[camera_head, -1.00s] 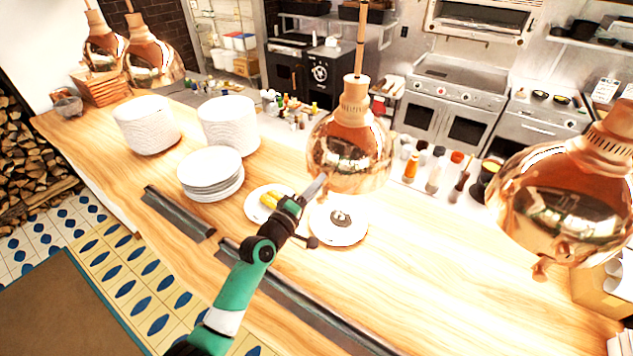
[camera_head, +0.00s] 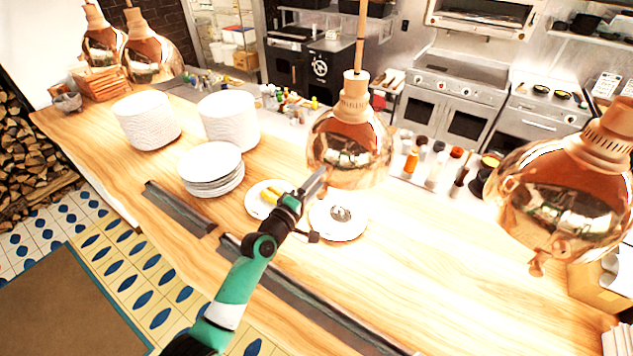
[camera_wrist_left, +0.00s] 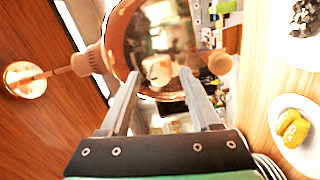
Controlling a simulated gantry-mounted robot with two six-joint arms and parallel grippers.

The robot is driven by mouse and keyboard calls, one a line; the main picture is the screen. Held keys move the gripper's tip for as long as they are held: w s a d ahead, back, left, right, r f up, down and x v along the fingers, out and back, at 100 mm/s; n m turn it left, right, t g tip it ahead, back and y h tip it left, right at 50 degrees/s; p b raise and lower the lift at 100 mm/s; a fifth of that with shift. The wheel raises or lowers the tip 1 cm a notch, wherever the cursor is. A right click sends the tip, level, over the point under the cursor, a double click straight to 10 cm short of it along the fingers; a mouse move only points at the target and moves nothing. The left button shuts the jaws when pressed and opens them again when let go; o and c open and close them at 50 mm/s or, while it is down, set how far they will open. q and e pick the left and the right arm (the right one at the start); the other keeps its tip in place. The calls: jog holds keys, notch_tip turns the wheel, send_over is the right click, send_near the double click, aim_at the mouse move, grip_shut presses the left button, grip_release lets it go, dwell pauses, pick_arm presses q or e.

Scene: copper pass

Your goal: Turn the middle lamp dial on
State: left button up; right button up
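The middle lamp (camera_head: 350,145) is a shiny copper dome hanging on a rod above the counter. In the left wrist view the lamp (camera_wrist_left: 140,30) fills the upper middle, lying sideways. A small rounded copper knob (camera_wrist_left: 219,62), which looks like its dial, sits at the shade's right rim there, right of my fingertips. My left gripper (camera_head: 318,180) is just below and left of the lamp's lower rim. In the wrist view my left gripper (camera_wrist_left: 158,78) is open and empty, pointing at the shade; contact cannot be told. My right gripper is not in view.
Another copper lamp (camera_head: 560,195) hangs at right, with its knob (camera_head: 538,265) at the lower rim. A plate with yellow food (camera_head: 262,198) and another plate (camera_head: 338,232) lie below my arm. Plate stacks (camera_head: 228,118) stand left. The counter's right front (camera_head: 450,270) is clear.

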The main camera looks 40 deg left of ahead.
pick_arm(q)
jog(key=s+d+p, duration=0.1)
jog(key=s+d, duration=0.1)
jog(key=s, duration=0.9)
jog(key=shift+s+f, duration=0.15)
jog(key=shift+s, duration=0.05)
